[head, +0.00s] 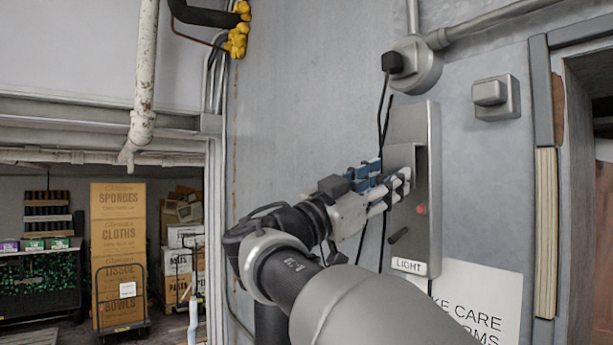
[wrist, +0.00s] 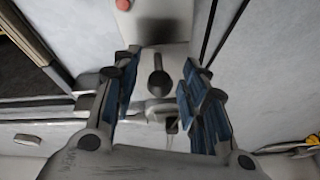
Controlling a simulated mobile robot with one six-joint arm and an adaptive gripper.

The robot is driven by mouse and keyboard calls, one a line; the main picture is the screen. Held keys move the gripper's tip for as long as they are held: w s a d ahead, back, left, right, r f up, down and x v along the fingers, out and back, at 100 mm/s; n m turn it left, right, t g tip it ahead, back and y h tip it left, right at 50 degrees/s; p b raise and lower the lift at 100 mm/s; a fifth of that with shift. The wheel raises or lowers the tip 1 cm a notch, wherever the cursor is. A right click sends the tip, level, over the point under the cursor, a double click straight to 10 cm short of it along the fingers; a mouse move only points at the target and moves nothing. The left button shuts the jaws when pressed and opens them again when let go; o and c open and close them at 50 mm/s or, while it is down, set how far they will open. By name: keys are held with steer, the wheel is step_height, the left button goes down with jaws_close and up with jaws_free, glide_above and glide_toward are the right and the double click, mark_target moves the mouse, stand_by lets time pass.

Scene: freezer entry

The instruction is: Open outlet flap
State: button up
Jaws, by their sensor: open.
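A small grey wall box (head: 490,97) with a raised square cover is at the upper right in the head view. It looks like the outlet with its flap down, though no label confirms it. My gripper (head: 395,190) is open, its blue-padded fingers in front of the metal light panel (head: 424,140), below and left of that box. The wrist view shows the open fingers (wrist: 157,95) apart, with nothing held between them. A dark knob-like part (wrist: 157,80) shows between them, beyond the tips. Whether the fingers touch the panel cannot be told.
The panel carries a red button (head: 421,209) and a dark lever (head: 398,236). A black plug (head: 392,62) sits in a round box (head: 424,66), with black cords hanging beside the panel. A door frame (head: 544,150) stands right. Stacked cartons (head: 118,240) are far left.

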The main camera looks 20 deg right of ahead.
steer(key=shift+c, duration=0.5)
jaws_close()
stand_by(0.3)
